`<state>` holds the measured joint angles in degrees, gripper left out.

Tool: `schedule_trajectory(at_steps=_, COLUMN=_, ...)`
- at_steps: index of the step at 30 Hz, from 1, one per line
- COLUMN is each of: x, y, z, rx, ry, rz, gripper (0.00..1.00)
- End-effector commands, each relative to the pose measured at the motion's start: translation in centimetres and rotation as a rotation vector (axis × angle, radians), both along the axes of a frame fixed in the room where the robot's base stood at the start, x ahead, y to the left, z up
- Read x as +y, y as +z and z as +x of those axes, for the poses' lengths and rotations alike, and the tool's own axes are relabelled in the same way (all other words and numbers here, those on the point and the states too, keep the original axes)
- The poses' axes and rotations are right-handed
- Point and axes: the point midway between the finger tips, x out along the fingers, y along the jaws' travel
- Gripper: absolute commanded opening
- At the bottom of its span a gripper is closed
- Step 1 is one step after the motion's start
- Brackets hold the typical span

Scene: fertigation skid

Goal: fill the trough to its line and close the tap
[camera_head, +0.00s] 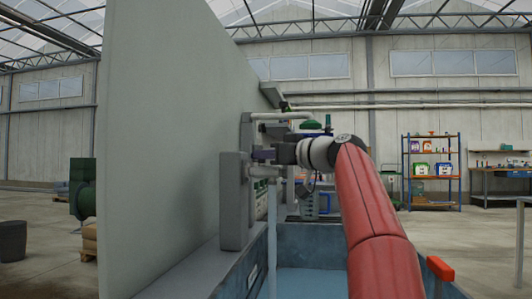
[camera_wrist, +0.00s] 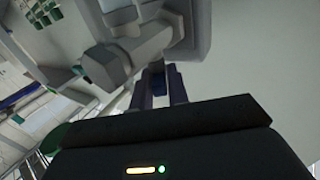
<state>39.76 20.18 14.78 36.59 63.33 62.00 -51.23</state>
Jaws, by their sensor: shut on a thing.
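The blue trough (camera_head: 320,240) stands in front of me in the head view, with pale blue water (camera_head: 310,284) inside. A pale vertical stream (camera_head: 272,235) runs down into it below the pipework. My gripper (camera_head: 264,155) is at the grey fittings beside the upright panel. In the wrist view my gripper (camera_wrist: 160,95) is shut on a small dark blue piece (camera_wrist: 158,80), seemingly the tap's handle. The tap's body and its exact setting are mostly hidden.
A tall grey panel (camera_head: 160,150) stands close on the left. A pipe with a green handle (camera_head: 310,125) is above my gripper.

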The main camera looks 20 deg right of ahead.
Motion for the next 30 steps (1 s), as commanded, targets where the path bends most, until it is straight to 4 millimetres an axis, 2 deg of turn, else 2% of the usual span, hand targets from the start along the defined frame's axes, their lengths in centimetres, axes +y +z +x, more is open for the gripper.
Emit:
schedule_trajectory(at_steps=8, x=-0.12, y=-0.16, z=0.14, rx=0.005, ry=0.069, rz=-0.001, gripper=0.00)
schedule_trajectory(at_steps=21, x=-0.12, y=-0.29, z=0.17, rx=0.007, ry=0.077, rz=0.000, gripper=0.00)
schedule_trajectory(at_steps=22, x=-0.12, y=-0.29, z=0.17, rx=0.007, ry=0.077, rz=0.000, gripper=0.19)
schedule_trajectory(at_steps=25, x=-0.12, y=-0.26, z=0.17, rx=0.006, ry=0.077, rz=0.000, gripper=0.32)
schedule_trajectory(at_steps=26, x=-0.11, y=-0.24, z=0.16, rx=0.006, ry=0.077, rz=0.000, gripper=0.35)
schedule_trajectory(at_steps=30, x=-0.09, y=-0.16, z=0.13, rx=0.005, ry=0.076, rz=0.000, gripper=0.35)
